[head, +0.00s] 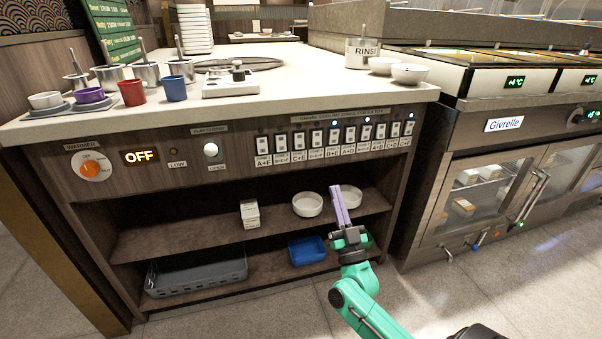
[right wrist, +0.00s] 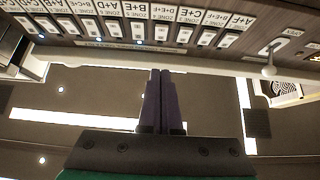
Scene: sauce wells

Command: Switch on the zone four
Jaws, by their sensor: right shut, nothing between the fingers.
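A row of several white rocker switches (head: 333,135) is set in the counter's front panel, with letter labels such as A+F and C+E beneath them. Small blue lights glow above some of them. In the right wrist view the fingertips (right wrist: 162,72) are apart from the switches. My left gripper is not in view.
Left of the switches are an orange warmer knob (head: 91,168), an OFF display (head: 140,156) and a white knob (head: 211,149). Open shelves below hold white bowls (head: 307,205), a blue bin (head: 307,251) and a grey basket (head: 196,272). A cold cabinet (head: 484,185) stands at right.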

